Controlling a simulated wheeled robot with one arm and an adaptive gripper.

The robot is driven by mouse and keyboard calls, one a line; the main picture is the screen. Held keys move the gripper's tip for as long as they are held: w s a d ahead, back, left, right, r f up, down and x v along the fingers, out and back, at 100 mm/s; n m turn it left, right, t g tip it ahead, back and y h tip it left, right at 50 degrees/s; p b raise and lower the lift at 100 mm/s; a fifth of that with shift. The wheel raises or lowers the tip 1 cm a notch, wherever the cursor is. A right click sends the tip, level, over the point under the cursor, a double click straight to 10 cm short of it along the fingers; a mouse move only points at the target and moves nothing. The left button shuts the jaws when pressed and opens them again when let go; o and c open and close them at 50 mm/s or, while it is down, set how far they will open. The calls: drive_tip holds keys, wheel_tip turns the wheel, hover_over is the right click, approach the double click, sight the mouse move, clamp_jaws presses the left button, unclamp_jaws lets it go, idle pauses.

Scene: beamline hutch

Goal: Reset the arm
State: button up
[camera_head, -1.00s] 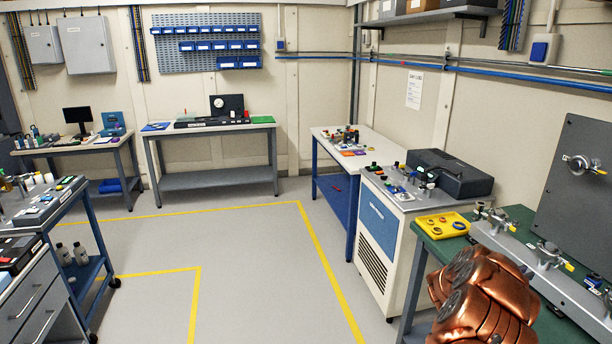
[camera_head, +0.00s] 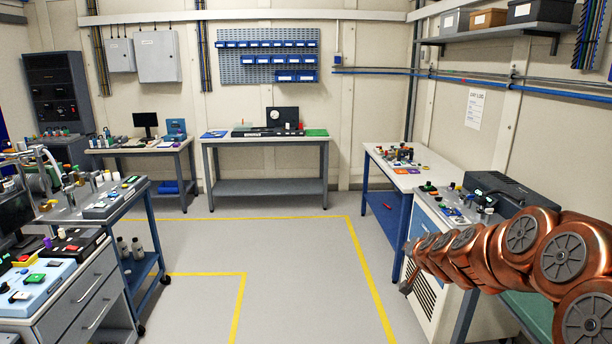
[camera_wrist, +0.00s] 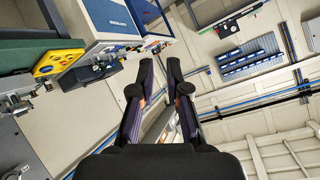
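My gripper (camera_wrist: 160,75) shows in the wrist view with its two dark fingers apart and nothing between them. It is held in the air. In the head view my copper-coloured arm reaches in from the right edge toward the middle, in front of the white cabinet (camera_head: 430,300) and the green-topped bench (camera_head: 530,312). The gripper end is small there, and its fingers cannot be made out.
A yellow tray (camera_wrist: 58,57) on the green bench shows at the left of the wrist view. A black case (camera_head: 508,192) stands on the cabinet behind my arm. A white-topped table (camera_head: 440,167) is farther back. Yellow-lined floor in the middle is clear. A trolley (camera_head: 125,200) stands left.

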drive_tip(key=s+a+n+g+y, duration=0.3)
drive_tip(key=s+a, duration=0.6)
drive_tip(key=a, duration=0.2)
drive_tip(key=s+a+f+n+g, duration=0.1)
drive_tip(key=s+a+g, duration=0.1)
drive_tip(key=s, duration=1)
drive_tip(key=s+a+f+n+g, duration=0.1)
drive_tip(key=s+g, duration=0.3)
drive_tip(key=s, duration=0.8)
drive_tip(key=shift+s+a+f+n, duration=0.2)
drive_tip(key=shift+a+f+n, duration=0.2)
drive_tip(key=shift+a+n, duration=0.4)
drive_tip(key=shift+o, duration=0.7)
drive_tip(key=s+d+g+h, duration=0.1)
drive_tip(key=s+d+g, duration=0.1)
drive_tip(key=s, duration=0.6)
drive_tip(key=s+d+f+g+h, duration=0.1)
drive_tip(key=s+d+g, duration=0.1)
drive_tip(key=s, duration=0.7)
drive_tip(key=shift+s+d+g, duration=0.25)
drive_tip(key=shift+d+g, duration=0.1)
drive_tip(key=shift+g, duration=0.05)
drive_tip(key=shift+o, duration=0.8)
drive_tip(key=shift+s, duration=0.15)
drive_tip(key=shift+o, duration=1.1)
drive_tip(key=shift+s+d, duration=0.1)
